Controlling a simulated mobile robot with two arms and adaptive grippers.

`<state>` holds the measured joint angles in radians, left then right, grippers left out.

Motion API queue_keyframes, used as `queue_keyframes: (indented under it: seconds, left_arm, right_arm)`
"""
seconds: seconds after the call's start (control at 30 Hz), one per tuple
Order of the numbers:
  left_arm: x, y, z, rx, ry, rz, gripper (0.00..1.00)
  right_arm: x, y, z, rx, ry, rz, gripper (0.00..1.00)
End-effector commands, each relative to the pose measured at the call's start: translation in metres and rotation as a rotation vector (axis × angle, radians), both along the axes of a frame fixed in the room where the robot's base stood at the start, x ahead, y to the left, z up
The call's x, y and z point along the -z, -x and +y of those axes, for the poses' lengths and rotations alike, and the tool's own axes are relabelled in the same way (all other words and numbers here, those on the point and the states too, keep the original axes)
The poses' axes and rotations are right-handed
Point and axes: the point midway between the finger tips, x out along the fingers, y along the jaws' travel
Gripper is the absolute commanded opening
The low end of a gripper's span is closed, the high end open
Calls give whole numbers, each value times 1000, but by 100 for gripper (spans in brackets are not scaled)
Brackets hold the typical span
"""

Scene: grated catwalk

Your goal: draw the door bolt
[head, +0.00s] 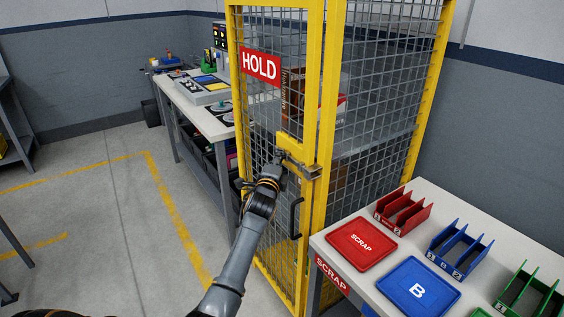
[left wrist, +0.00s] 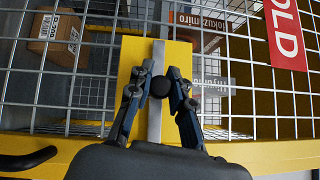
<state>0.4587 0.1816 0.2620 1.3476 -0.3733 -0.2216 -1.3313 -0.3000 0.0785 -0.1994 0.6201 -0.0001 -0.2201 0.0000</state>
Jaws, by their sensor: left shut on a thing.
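The yellow-framed mesh door (head: 325,70) with a red HOLD sign (head: 260,68) stands ahead and looks closed. The door bolt (head: 302,168) is a grey bar on a yellow plate at mid height. In the left wrist view the bolt bar (left wrist: 157,60) runs across the yellow plate (left wrist: 178,62), with a round black knob (left wrist: 161,87) on it. My left gripper (head: 282,158) is at the bolt. In the left wrist view its fingers (left wrist: 161,90) are shut on the knob, one on each side. My right gripper is not in view.
A black door handle (head: 296,218) sits below the bolt. A workbench (head: 206,121) stands at the left. The floor at left is open.

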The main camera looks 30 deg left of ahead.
Motion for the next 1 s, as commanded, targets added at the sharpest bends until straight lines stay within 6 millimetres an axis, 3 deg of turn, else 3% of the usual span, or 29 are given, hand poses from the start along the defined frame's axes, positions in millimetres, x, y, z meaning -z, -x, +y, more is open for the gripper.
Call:
queue_keyframes:
  seconds: [0.1, 0.13, 0.23, 0.27, 0.67, 1.0]
  left_arm:
    - [0, 1, 1, -2, -1, 1, 0]
    - [0, 1, 1, -2, -1, 1, 21]
    - [0, 1, 1, -2, -1, 1, 42]
    - [0, 1, 1, -2, -1, 1, 44]
    - [1, 6, -2, -1, -2, 1, 44]
    - [6, 64, -25, 0, -1, 3, 44]
  right_arm:
    - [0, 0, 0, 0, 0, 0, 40]
    - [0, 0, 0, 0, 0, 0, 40]
    - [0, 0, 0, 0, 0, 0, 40]
    - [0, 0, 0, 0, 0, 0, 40]
    - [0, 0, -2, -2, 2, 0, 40]
    - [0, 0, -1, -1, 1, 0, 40]
